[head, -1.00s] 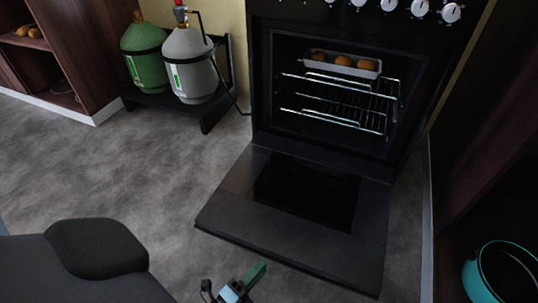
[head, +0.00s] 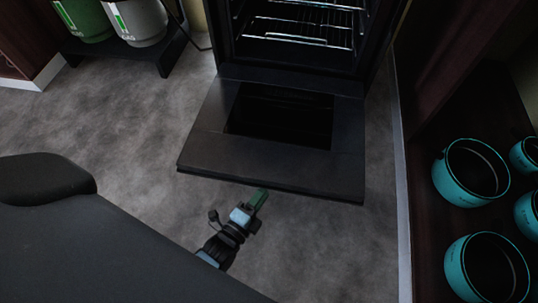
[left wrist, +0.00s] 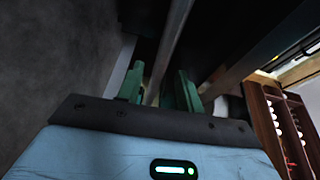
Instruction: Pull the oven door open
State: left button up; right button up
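The oven door (head: 270,165) hangs folded down, about level, in front of the oven (head: 225,45) in the head view. Its dark window faces up. My left gripper (head: 260,197) is just beyond the door's front edge, low in the picture. In the left wrist view its two green fingers (left wrist: 160,88) stand apart. A grey bar (left wrist: 172,40), perhaps the door handle, runs between or behind them; I cannot tell whether they touch it. The handle is hidden in the head view. My right gripper is not in view.
Wire racks (head: 305,25) show inside the oven. Gas bottles (head: 138,20) stand on a low black stand at upper left. Teal pots (head: 470,170) fill a dark shelf on the right, near the door's side. Grey floor (head: 130,120) is clear left of the door.

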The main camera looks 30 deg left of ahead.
pick_arm(q)
jog(key=shift+w+d+f+b, duration=0.15)
jog(key=shift+w+b, duration=0.3)
jog(key=shift+w, duration=0.55)
jog(key=shift+w+d+r+b, duration=0.1)
jog(key=shift+w+b, duration=0.3)
jog(key=shift+w, duration=0.55)
jog(key=shift+c, duration=0.2)
grip_shut()
